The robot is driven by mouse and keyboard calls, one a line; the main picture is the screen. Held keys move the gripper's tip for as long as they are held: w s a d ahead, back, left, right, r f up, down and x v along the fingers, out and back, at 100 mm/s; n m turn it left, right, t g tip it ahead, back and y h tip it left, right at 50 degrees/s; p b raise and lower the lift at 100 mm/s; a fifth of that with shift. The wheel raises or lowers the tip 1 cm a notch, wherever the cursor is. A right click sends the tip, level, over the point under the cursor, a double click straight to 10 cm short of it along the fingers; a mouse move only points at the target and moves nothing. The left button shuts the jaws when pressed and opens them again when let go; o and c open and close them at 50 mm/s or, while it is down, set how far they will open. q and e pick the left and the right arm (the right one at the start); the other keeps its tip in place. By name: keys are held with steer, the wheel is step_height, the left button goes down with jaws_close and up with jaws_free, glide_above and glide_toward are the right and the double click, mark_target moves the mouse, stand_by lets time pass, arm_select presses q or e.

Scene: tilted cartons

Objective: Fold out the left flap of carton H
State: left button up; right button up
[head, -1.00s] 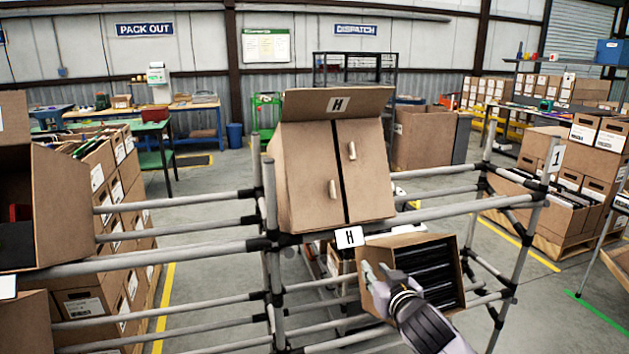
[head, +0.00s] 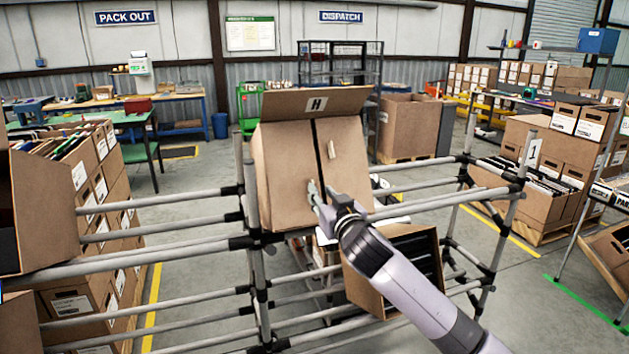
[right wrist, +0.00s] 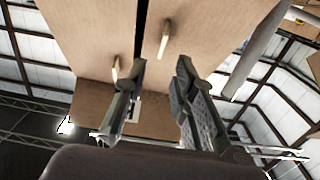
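Carton H (head: 290,205) stands tilted on the rack, its upper flap (head: 340,103) with the H label standing up. Its left flap (head: 285,165) and right flap (head: 350,165) lie closed over the front, with a dark slit between them. The right flap's pale tab (head: 332,149) shows clear. My right gripper (head: 315,190) is at the lower part of the left flap and hides its tab in the head view. In the right wrist view my fingers (right wrist: 162,62) are apart, and the left flap's tab (right wrist: 164,38) shows just beyond and between the tips. My left gripper is not in view.
The rack's grey rails (head: 170,252) run left and right of carton H. An open carton with dark contents (head: 375,290) sits below, behind my right arm. Another carton (head: 45,210) stands on the rack at left. Free air lies left of carton H above the rails.

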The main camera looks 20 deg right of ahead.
mark_target(293, 173)
steer(key=shift+w+a+p, duration=0.15)
steer(key=shift+w+p, duration=0.35)
steer(key=shift+w, duration=2.45)
steer(key=shift+c, duration=0.2)
jaws_close()
